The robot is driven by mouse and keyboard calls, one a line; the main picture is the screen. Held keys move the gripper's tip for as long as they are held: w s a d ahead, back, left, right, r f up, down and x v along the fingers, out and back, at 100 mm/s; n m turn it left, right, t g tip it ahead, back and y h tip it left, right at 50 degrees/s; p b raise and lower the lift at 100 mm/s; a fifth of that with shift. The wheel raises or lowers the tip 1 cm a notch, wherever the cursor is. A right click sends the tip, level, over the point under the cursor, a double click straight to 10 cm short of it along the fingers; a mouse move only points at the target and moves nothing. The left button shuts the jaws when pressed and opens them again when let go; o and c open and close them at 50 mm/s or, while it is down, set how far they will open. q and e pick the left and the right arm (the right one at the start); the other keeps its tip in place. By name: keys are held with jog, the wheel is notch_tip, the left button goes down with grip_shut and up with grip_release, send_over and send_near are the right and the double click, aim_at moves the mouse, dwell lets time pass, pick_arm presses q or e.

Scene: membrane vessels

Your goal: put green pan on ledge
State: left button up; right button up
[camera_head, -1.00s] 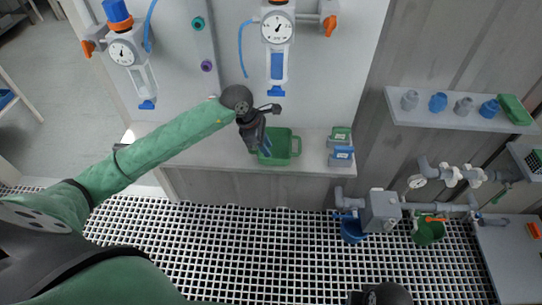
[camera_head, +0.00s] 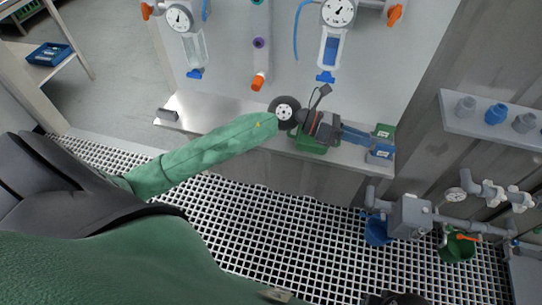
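A green pan (camera_head: 314,148) sits on the white ledge (camera_head: 225,110) below the gauge panel, partly hidden by my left gripper. My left gripper (camera_head: 368,138) is over the pan, with its bluish fingers pointing right towards a small green box (camera_head: 384,130) and a blue box (camera_head: 380,154). Whether the fingers touch either box, or are open or shut, is unclear. A dark rounded part of mine shows at the bottom edge; no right gripper fingers are visible.
Gauges with blue taps hang over the ledge, and an orange-tipped tube (camera_head: 259,82) ends near it. A wall shelf (camera_head: 500,128) at right holds bottles. Pipes, a blue bucket (camera_head: 377,232) and a green bucket (camera_head: 457,248) are below it. The grated floor is clear.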

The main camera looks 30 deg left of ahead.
pick_arm(q)
jog(key=w+a+r+n+t+y, duration=0.1)
jog(key=a+r+n+t+y, duration=0.1)
jog(key=n+t, duration=0.6)
jog(key=w+a+r+n+t+y, duration=0.1)
jog(key=a+r+n+t, duration=0.15)
jog(key=n+t, duration=0.6)
jog(key=s+a+f+n+g+y, duration=0.2)
jog(key=a+f+n+y, duration=0.2)
jog(key=f+n+y, duration=0.45)
jog(key=s+a+f+n+g+y, duration=0.15)
jog(key=a+f+n+y, duration=0.35)
jog(key=n, duration=0.6)
jog(key=s+f+n+g+y, duration=0.1)
jog(key=s+f+n+g, duration=0.4)
jog(key=s+f+g, duration=0.35)
jog(key=s+d+f+n+g+h, duration=0.1)
jog(key=s+d+f+g, duration=0.1)
jog(key=s, duration=0.6)
jog(key=s+d+f+n+g+h, duration=0.1)
jog(key=s+d+f+g, duration=0.2)
jog(key=s+f, duration=0.3)
jog(key=s+g, duration=0.1)
jog(key=s, duration=0.2)
jog(key=shift+s+n+g, duration=0.15)
jog(key=shift+n+g, duration=0.15)
jog(key=shift+g, duration=0.05)
jog(key=shift+h, duration=0.25)
